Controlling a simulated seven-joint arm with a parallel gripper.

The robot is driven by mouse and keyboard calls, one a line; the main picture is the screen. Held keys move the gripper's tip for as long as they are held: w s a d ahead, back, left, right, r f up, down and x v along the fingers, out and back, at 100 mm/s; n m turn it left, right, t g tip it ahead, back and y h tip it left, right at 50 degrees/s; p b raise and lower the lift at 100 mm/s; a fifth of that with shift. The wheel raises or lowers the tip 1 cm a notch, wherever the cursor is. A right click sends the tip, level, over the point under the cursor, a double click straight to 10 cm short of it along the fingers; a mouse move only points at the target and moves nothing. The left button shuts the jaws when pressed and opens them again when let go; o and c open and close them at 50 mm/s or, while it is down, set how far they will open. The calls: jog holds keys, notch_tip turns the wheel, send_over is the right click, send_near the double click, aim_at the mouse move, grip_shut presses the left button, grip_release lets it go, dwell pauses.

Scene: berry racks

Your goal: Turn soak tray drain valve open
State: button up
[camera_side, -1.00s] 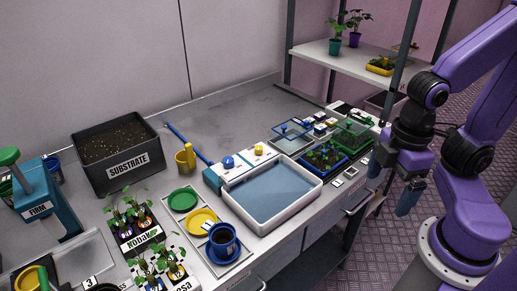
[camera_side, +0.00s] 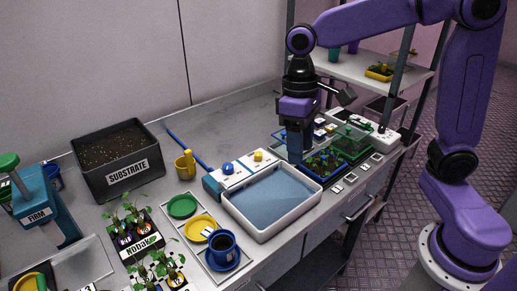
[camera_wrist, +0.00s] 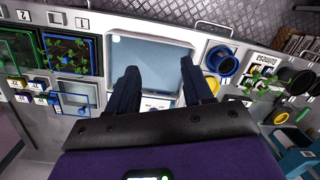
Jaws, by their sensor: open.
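The soak tray (camera_side: 295,219) is a white basin of blue-grey water near the bench's front edge in the side view. It also shows in the wrist view (camera_wrist: 194,44). A pale valve block (camera_side: 243,172) along the tray's back edge bears a blue knob (camera_side: 227,168) and a yellow knob (camera_side: 258,156). I cannot tell which one is the drain valve. My gripper (camera_side: 296,158) points down to the right of the tray and the knobs, above the bench, touching neither knob. In the wrist view its open, empty fingers (camera_wrist: 158,68) hide part of the tray and the valve area.
A blue tray of seedlings (camera_side: 322,164) and a green tray (camera_side: 352,143) stand right of the soak tray. Left are a blue cup (camera_side: 222,242), a yellow cup (camera_side: 185,164) and the substrate box (camera_side: 118,158). The back of the bench is largely clear.

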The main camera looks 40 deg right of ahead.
jog(key=w+r+m, duration=0.1)
jog(key=w+m, duration=0.3)
jog(key=w, duration=0.7)
jog(key=m+g+y, duration=0.2)
jog(key=m, duration=0.4)
send_over(258, 153)
jog(key=w, duration=0.2)
jog(key=w+d+f+m+y, duration=0.1)
jog(key=w+d+f+m, duration=0.15)
jog(key=d, duration=0.25)
jog(key=shift+m, duration=0.45)
jog(key=x, duration=1.6)
jog(key=shift+w+a+f, duration=0.2)
jog(key=shift+f, duration=0.25)
grip_shut()
